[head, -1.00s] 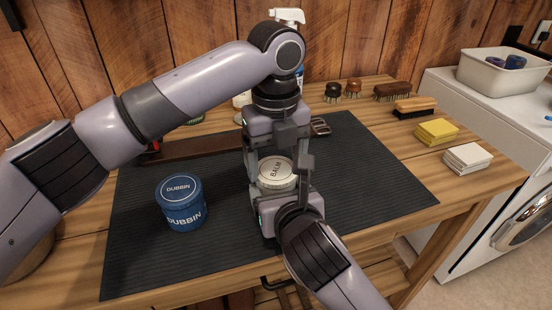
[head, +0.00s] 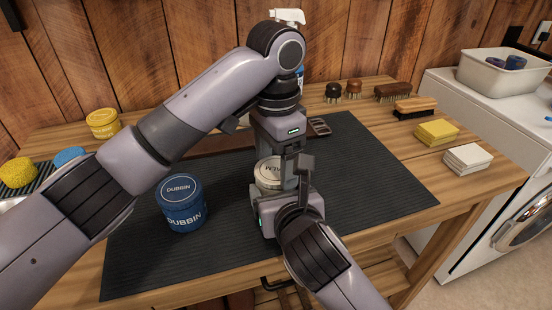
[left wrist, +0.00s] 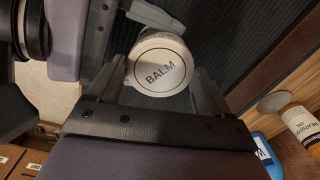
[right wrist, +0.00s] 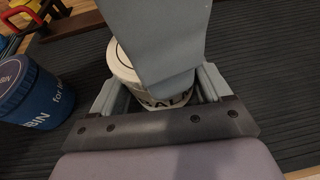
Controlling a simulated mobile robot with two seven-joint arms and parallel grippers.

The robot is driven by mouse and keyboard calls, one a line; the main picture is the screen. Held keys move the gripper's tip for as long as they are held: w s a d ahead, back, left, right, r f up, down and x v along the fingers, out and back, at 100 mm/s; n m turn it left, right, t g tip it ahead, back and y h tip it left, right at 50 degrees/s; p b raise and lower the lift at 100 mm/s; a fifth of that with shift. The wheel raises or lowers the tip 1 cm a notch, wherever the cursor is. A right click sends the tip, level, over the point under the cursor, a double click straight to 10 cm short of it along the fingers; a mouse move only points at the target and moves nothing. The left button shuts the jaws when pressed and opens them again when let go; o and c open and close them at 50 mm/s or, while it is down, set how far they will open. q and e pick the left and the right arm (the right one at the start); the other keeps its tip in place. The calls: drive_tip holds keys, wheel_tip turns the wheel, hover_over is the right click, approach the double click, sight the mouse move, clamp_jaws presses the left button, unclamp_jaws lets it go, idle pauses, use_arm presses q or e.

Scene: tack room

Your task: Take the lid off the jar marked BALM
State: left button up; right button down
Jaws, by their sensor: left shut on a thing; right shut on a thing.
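The cream-white jar marked BALM (head: 266,178) stands upright on the dark mat, partly hidden by my grippers. Its round lid (left wrist: 160,66) shows the word BALM in the left wrist view and appears to sit on the jar. My left gripper (head: 279,166) comes from above and is shut on the lid. My right gripper (head: 279,192) is low on the near side, shut on the jar's body. In the right wrist view the jar (right wrist: 124,66) is between its fingers, with a grey part of my left gripper covering much of it.
A blue DUBBIN tin (head: 182,203) stands close left of the jar. A brown strap (head: 225,143) with a buckle lies behind. The mat (head: 375,185) is clear right of the jar.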

use_arm(q)
drive_tip(key=n, duration=1.2)
drive_tip(key=shift+r+n, duration=0.1)
drive_tip(key=shift+n, duration=0.2)
drive_tip(key=n, duration=0.6)
drive_tip(key=shift+d, duration=0.1)
drive_tip(key=n, duration=0.6)
drive_tip(key=shift+r, duration=0.2)
drive_tip(key=shift+r, duration=0.95)
